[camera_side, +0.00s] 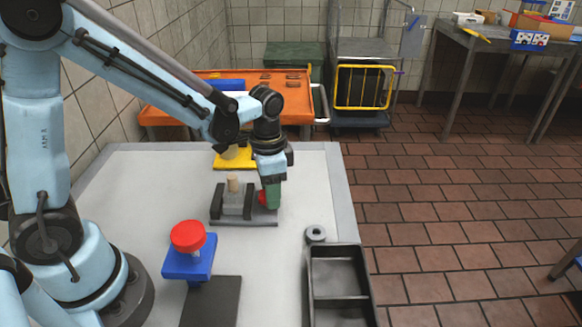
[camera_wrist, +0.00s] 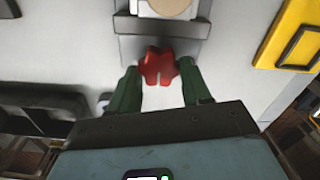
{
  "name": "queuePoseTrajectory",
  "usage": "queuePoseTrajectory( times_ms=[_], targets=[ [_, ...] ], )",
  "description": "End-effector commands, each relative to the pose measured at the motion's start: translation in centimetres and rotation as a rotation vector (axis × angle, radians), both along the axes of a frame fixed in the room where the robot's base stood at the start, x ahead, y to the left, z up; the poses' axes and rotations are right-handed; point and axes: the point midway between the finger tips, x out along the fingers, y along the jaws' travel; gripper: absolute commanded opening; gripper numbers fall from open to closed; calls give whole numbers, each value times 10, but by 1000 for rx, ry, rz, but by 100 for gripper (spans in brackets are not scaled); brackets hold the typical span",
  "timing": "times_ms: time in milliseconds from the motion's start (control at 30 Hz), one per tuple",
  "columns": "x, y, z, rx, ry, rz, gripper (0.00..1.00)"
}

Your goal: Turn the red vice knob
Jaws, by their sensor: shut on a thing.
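The red vice knob (camera_side: 263,198) sits at the right end of the grey vice (camera_side: 236,201) in the side view. In the wrist view the red knob (camera_wrist: 159,67) is lobed and lies between two green fingertips. My gripper (camera_side: 271,193) points down over the knob, and its fingers (camera_wrist: 159,88) are shut on it from both sides. The vice holds a light wooden peg (camera_side: 233,183) upright between its dark jaws. The near finger hides part of the knob in the side view.
A red round button on a blue stand (camera_side: 190,262) is in front of the vice. A dark tray (camera_side: 312,280) and a grey ring (camera_side: 315,234) are at the right front. A yellow block (camera_side: 232,161) lies behind the vice.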

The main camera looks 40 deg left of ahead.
Motion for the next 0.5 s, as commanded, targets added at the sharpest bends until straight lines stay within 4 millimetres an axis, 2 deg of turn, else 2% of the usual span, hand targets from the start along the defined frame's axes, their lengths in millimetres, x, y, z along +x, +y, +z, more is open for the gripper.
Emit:
queuePoseTrajectory(
  times_ms=[500],
  targets=[
    [-1, -2, 1, 0, -1, -485, 17]
  ],
)
